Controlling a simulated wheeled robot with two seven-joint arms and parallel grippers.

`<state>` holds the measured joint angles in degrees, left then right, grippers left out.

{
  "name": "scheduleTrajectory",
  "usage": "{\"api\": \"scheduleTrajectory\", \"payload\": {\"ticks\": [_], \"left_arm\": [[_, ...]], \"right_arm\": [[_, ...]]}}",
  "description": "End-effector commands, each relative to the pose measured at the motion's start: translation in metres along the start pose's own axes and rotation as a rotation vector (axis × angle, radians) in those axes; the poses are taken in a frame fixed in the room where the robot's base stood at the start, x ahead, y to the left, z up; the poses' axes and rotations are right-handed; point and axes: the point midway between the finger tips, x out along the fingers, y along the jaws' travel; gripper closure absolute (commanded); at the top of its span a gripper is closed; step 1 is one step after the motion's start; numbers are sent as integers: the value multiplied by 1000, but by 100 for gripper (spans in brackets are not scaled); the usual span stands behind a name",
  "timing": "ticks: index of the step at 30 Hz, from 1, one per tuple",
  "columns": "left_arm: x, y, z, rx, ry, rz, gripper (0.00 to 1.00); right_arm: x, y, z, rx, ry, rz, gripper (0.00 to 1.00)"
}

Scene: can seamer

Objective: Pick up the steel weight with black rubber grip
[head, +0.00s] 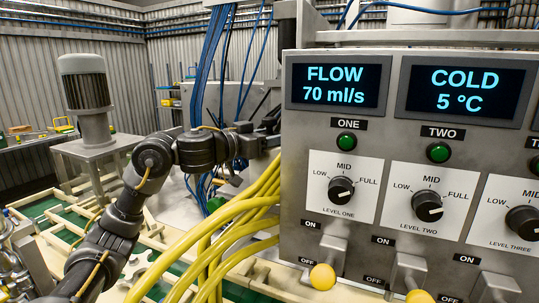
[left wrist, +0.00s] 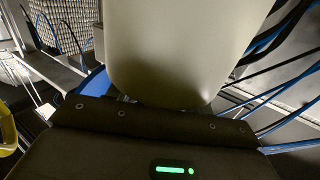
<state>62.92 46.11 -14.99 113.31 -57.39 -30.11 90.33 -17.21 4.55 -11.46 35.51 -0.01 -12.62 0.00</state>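I cannot make out the steel weight with the black rubber grip in either view. My left arm reaches in from the lower left of the head view, and its gripper (head: 268,132) is beside the left edge of the control panel, partly hidden by it. Its fingertips cannot be made out. In the left wrist view the dark gripper body fills the bottom, and a large smooth beige rounded thing (left wrist: 180,50) is close in front of it, hiding the fingers. I cannot tell what that thing is. My right gripper is not in view.
The control panel (head: 300,180) with displays, knobs and yellow-tipped levers fills the right side. Thick yellow hoses (head: 215,235) run beside it. Blue cables (head: 207,70) hang behind my left arm. A grey motor (head: 88,95) stands on a metal table at left.

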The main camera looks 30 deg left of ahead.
Motion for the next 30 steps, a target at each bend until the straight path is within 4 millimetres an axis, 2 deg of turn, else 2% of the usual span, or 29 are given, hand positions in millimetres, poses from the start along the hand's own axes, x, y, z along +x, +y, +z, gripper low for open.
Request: {"api": "scheduleTrajectory", "payload": {"ticks": [1, 4, 5, 17, 23, 30], "left_arm": [[0, 0, 0, 0, 0, 0, 65], [0, 0, 0, -1, 0, 0, 78], [0, 0, -1, -1, 2, 0, 80], [0, 0, -9, 0, 5, 0, 80], [-1, 0, -31, 2, 7, 0, 80], [0, -1, -69, -1, 7, 0, 80]], "right_arm": [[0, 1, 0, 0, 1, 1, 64], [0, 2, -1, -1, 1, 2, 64], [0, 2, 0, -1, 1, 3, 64], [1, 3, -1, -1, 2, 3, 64], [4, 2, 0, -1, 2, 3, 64], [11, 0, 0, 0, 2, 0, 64]]}}
